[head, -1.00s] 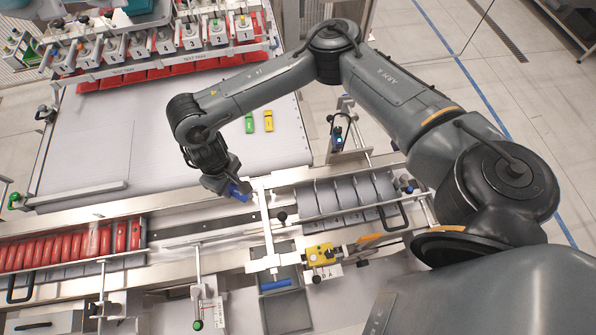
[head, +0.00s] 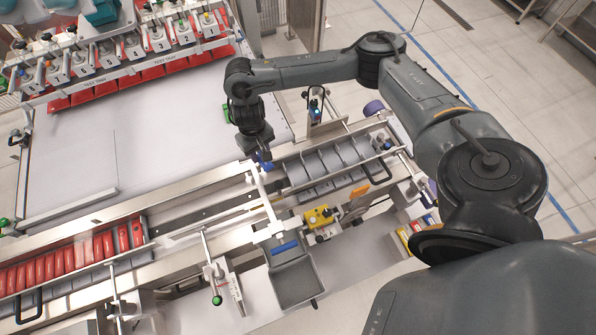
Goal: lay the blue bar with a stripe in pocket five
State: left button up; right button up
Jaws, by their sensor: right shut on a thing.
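My right gripper (head: 260,153) points down and is shut on a blue bar (head: 264,161), much of which the fingers hide. I cannot make out a stripe on it. The gripper is just left of a grey tray (head: 320,193) divided into several slanted pockets. No pocket numbers can be read, and I see no bar in the pockets. A second blue piece (head: 285,247) lies at the top of a grey bin (head: 296,283) in front. My left gripper is not in view.
A rail post (head: 262,190) stands close to the held bar. A yellow box (head: 319,216) sits in front of the pocket tray. Red pieces (head: 68,262) fill a rack at left. A green piece (head: 227,113) shows beside my arm. The white belt (head: 150,115) is largely clear.

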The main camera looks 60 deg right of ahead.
jog(key=s+d+f+m, duration=0.1)
jog(key=s+d+m, duration=0.1)
jog(key=s+d, duration=0.5)
jog(key=s+d+m, duration=0.1)
jog(key=s+d, duration=0.3)
jog(key=d, duration=0.6)
jog(key=p, duration=0.3)
send_over(298, 175)
notch_tip(298, 175, down, 7)
jog(key=shift+a+f, duration=0.1)
jog(key=shift+f, duration=1.95)
jog(key=shift+f, duration=0.1)
jog(key=shift+f, duration=0.35)
jog(key=shift+f, duration=0.15)
